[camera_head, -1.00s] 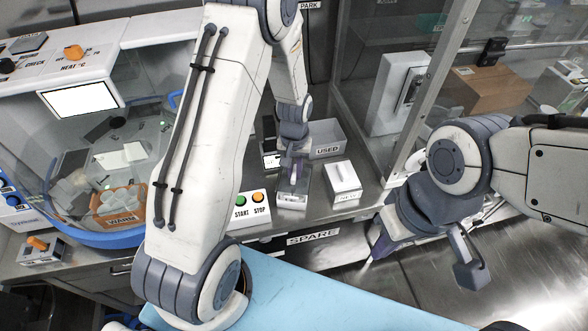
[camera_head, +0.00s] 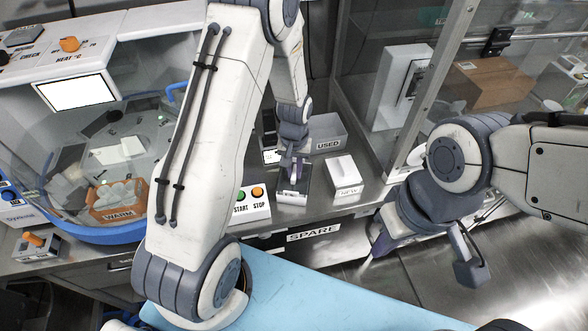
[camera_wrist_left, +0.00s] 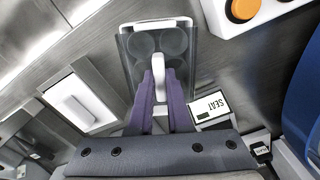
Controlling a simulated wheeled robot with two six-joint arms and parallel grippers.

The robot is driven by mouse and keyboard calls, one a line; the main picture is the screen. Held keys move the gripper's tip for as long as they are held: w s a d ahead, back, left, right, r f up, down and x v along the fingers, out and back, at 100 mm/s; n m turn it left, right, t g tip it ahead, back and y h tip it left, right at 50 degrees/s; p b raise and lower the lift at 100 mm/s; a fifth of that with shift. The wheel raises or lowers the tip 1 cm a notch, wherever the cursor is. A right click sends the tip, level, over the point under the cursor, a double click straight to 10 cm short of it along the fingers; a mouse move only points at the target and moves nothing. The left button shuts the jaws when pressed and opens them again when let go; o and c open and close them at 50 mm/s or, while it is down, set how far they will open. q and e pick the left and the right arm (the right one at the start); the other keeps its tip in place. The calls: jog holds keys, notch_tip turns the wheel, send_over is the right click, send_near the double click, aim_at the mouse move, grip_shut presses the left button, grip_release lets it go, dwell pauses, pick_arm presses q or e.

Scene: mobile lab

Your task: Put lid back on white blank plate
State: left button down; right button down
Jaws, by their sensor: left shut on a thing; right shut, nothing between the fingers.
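My left gripper (camera_head: 291,176) points down over the small plate station left of the NEW box. In the left wrist view its purple fingers (camera_wrist_left: 160,92) are shut on the white upright handle (camera_wrist_left: 160,68) of a clear, dark-tinted lid (camera_wrist_left: 183,70). Several round wells show through the lid. A white plate edge (camera_wrist_left: 155,23) shows at its far side. The lid lies over the plate, closely lined up; whether it touches all round I cannot tell. The fingers hide its near part. My right gripper (camera_head: 468,262) is shut and empty above the steel surface at right.
A NEW box (camera_head: 343,172) stands just right of the plate, and a grey USED bin (camera_head: 328,133) behind. The START and STOP button box (camera_head: 254,205) is at left. A glass-domed warmer (camera_head: 100,165) fills the left side.

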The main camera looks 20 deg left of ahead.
aim_at(294, 172)
pick_arm(q)
jog(key=shift+f, duration=0.2)
jog(key=c, duration=0.8)
grip_release()
jog(key=shift+r, duration=0.1)
notch_tip(294, 172, up, 10)
jog(key=shift+r+b, duration=0.2)
jog(key=shift+b, duration=0.3)
jog(key=s+d+r+m, duration=0.5)
jog(key=s+d+r, duration=0.2)
jog(key=s+d, duration=0.4)
jog(key=s+d+r+m, duration=0.1)
jog(key=s, duration=0.3)
jog(key=s+d+r+m, duration=0.1)
jog(key=s+m, duration=0.1)
jog(key=s, duration=0.2)
jog(key=s+d+m+h, duration=0.1)
jog(key=s, duration=0.3)
jog(key=shift+s+r+m, duration=0.3)
jog(key=shift+r+m, duration=0.1)
